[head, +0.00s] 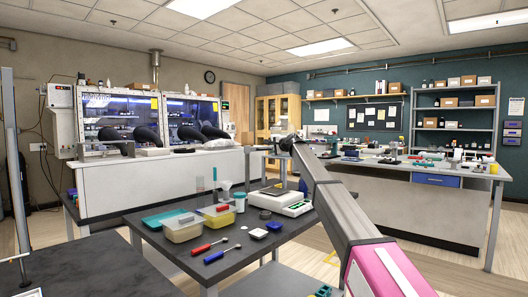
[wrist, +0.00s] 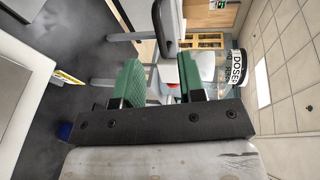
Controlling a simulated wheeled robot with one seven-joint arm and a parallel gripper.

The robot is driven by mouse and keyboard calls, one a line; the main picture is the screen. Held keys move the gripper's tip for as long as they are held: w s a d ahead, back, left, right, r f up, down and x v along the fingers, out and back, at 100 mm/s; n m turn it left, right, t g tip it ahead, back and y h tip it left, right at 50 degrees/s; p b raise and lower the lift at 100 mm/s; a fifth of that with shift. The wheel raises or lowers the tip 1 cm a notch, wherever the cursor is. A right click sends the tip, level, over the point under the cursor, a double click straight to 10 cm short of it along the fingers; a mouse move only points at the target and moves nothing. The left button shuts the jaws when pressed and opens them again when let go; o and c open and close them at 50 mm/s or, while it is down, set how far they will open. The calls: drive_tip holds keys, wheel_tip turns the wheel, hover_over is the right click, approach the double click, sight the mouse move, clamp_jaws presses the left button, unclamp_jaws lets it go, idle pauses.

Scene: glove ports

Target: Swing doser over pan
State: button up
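My gripper (wrist: 160,80) shows in the wrist view with its two green-padded fingers apart and no object clearly held between them. A black-and-white part lettered DOSER (wrist: 238,66) is just beyond the fingers, to their right in this turned view. It appears apart from them. In the head view a white balance (head: 282,201) with a flat pan (head: 273,191) stands at the far right of the dark bench. My arm reaches up past the balance. The gripper end (head: 287,142) is small there, and I cannot make out the doser in the head view.
Glove boxes (head: 120,117) stand behind on a white base. A cluttered island bench (head: 420,172) is at the right.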

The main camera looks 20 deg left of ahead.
drive_tip(key=x, duration=0.8)
drive_tip(key=shift+w+a+f, duration=0.1)
drive_tip(key=shift+w+a, duration=0.15)
drive_tip(key=shift+w, duration=0.05)
clamp_jaws()
